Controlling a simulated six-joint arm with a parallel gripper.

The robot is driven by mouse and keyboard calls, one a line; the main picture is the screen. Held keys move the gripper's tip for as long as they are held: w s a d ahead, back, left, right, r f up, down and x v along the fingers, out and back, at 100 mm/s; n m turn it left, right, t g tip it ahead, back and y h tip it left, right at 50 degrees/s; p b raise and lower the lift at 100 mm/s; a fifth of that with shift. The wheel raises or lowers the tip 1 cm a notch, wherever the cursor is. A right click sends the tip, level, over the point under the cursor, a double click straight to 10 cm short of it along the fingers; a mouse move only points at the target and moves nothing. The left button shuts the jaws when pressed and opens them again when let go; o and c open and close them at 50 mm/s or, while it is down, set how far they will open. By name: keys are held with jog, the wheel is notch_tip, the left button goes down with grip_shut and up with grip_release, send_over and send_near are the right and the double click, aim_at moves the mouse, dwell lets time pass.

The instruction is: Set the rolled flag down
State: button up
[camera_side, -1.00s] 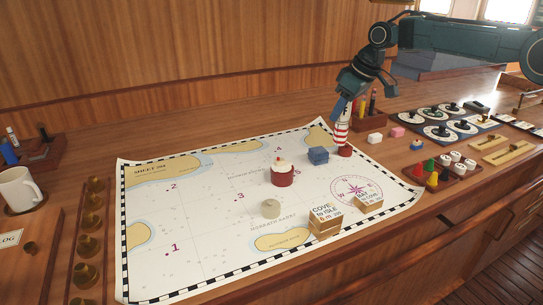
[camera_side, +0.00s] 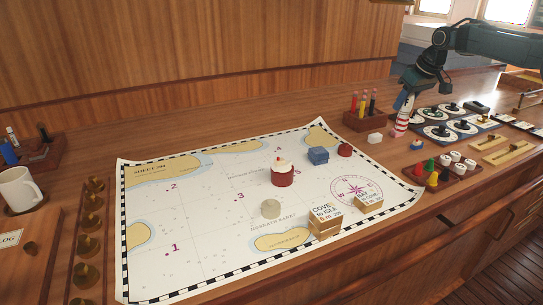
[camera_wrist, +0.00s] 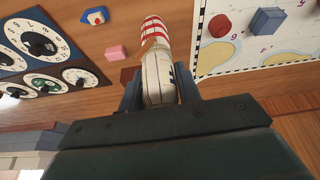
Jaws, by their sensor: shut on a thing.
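The rolled flag (camera_side: 402,122) is a slim roll, striped red and white at its far end and white where I hold it. It also shows in the wrist view (camera_wrist: 156,45). My gripper (camera_side: 404,101) is shut on its white part; in the wrist view the dark jaws (camera_wrist: 160,88) press it from both sides. In the side view the roll points down, slightly tilted, over the wood right of the chart. I cannot tell whether its lower end touches the counter.
A pink block (camera_wrist: 116,52) and a blue-and-red piece (camera_wrist: 95,16) lie beside the roll. A white block (camera_side: 375,138), a pen rack (camera_side: 366,121), a dial panel (camera_side: 441,132) and a peg tray (camera_side: 432,182) stand near. The chart (camera_side: 210,215) holds several pieces.

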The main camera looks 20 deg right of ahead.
aim_at(399, 126)
jog(key=shift+f, duration=3.95)
jog(key=shift+f, duration=0.2)
jog(key=o, duration=1)
jog(key=shift+r, duration=0.15)
jog(key=v, duration=1.2)
jog(key=shift+r, duration=0.1)
jog(key=shift+w, duration=0.1)
